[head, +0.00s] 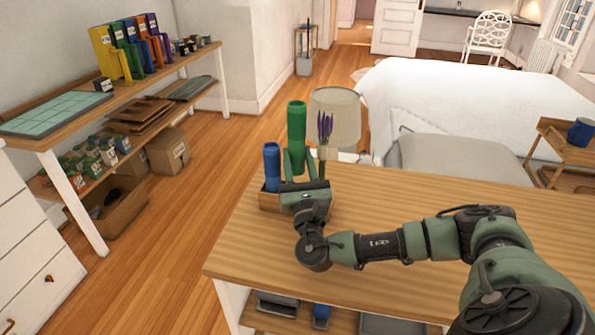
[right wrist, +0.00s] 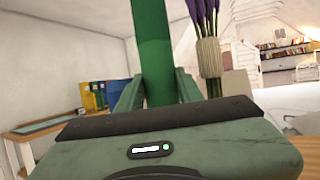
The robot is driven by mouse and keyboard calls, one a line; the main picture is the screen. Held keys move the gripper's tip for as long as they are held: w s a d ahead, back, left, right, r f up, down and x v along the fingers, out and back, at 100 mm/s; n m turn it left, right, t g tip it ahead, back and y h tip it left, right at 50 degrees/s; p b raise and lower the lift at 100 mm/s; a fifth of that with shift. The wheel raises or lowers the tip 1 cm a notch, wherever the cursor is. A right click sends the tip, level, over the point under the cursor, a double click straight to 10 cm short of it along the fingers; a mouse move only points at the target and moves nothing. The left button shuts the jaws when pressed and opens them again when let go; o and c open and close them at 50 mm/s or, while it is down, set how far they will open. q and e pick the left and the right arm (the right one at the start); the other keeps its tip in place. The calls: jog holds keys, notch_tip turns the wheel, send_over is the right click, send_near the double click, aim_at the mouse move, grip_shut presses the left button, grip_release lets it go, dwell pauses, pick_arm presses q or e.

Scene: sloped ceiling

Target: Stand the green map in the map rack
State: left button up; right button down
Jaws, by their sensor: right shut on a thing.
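The green map (head: 296,122) is a rolled green tube standing upright in my right gripper (head: 298,165). In the right wrist view the green map (right wrist: 154,45) rises between the two fingers of my right gripper (right wrist: 157,88), which is shut on it. The wooden map rack (head: 268,201) is at the far left corner of the table, partly hidden by the gripper. A blue map (head: 272,165) stands upright in the rack, left of the green one. The green map's lower end is hidden behind the gripper, so I cannot tell whether it is inside the rack. My left gripper is not in view.
Purple flowers (head: 325,128) stand close right of the green map, with a lampshade (head: 345,115) behind. The table top (head: 420,195) is clear beyond my right arm. A shelf unit (head: 160,75) with binders (head: 108,52) stands at the left wall.

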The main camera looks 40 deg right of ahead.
aim_at(298, 174)
notch_tip(298, 174, down, 4)
jog(key=shift+f, duration=0.1)
jog(key=shift+s+f+b, duration=0.1)
jog(key=shift+f+b, duration=0.4)
jog(key=shift+b, duration=0.05)
